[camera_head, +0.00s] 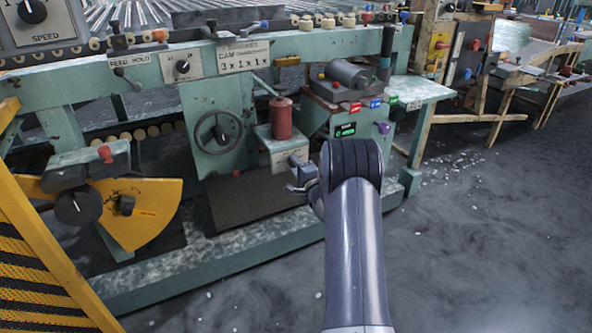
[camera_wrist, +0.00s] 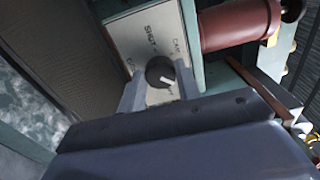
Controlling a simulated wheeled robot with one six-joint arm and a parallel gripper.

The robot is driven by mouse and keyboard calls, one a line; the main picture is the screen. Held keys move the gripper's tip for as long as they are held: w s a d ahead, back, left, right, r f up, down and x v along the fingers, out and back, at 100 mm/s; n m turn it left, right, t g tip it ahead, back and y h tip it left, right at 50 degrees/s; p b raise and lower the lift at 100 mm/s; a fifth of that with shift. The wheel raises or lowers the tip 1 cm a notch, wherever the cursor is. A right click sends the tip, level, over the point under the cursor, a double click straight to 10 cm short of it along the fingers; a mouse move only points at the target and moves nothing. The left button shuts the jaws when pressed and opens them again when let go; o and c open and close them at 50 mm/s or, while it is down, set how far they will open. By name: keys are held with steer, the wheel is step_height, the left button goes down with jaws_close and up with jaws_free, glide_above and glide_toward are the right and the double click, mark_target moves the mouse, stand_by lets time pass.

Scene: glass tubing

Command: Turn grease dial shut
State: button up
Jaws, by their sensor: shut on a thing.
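The grease dial (camera_wrist: 160,72) is a round black knob with a white pointer mark. It sits on a white label plate (camera_wrist: 135,32), which also shows in the head view (camera_head: 281,158). The plate reads SHUT above the knob in the wrist view and CAM to its upper right; other lettering is partly hidden. The pointer faces lower right, away from SHUT. My gripper (camera_wrist: 158,84) has one grey finger on each side of the knob and is shut on it. In the head view my gripper (camera_head: 298,182) is at the plate, and the knob is hard to make out.
A dark red cylinder (camera_head: 281,118) stands on the box above the plate; it is close beside the knob in the wrist view (camera_wrist: 238,22). A handwheel (camera_head: 219,132) is to the left. Open floor lies at right.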

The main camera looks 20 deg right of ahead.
steer(key=n+b, duration=0.1)
steer(key=n, duration=0.8)
steer(key=n+y+b, duration=0.1)
steer(key=n, duration=0.8)
steer(key=n+b, duration=0.1)
steer(key=n, duration=0.8)
steer(key=shift+d+n+y, duration=0.25)
steer(key=shift+n+y, duration=0.05)
steer(key=o, duration=1)
steer(key=shift+s, duration=0.1)
steer(key=s+p, duration=0.1)
steer(key=s, duration=0.6)
steer(key=s+d+p, duration=0.1)
steer(key=s, duration=0.2)
steer(key=shift+s+p, duration=0.3)
steer(key=shift+p, duration=0.05)
steer(key=shift+a, duration=0.1)
